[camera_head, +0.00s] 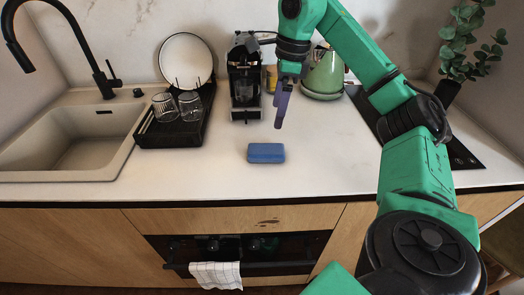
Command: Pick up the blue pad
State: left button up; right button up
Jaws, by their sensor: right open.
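The blue pad (266,153) is a small flat block lying on the white counter near its front edge, right of the sink. It is fully in view with nothing on it. My right arm, green and black, comes in from the lower right and arches over the counter. My right gripper (280,122) hangs fingers down, above and slightly to the right of the pad, apart from it. It is open and seen edge-on, with nothing visible in it. My left gripper is not in view.
A black drying rack (180,128) with glasses and a plate (186,58) stands left of the pad. A black coffee machine (244,85) and a green kettle (325,75) stand at the back. The sink (60,172) is at left, a dark hob (458,153) at right. Counter around the pad is clear.

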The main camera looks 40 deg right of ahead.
aim_at(267, 148)
jog(key=f, duration=0.4)
jog(key=w+a+f, duration=0.1)
jog(key=f, duration=0.3)
jog(key=a+f, duration=0.1)
jog(key=f, duration=0.4)
jog(key=shift+w, duration=0.3)
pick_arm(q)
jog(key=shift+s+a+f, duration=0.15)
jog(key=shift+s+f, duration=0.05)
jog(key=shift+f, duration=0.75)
pick_arm(e)
jog(key=c, duration=1.3)
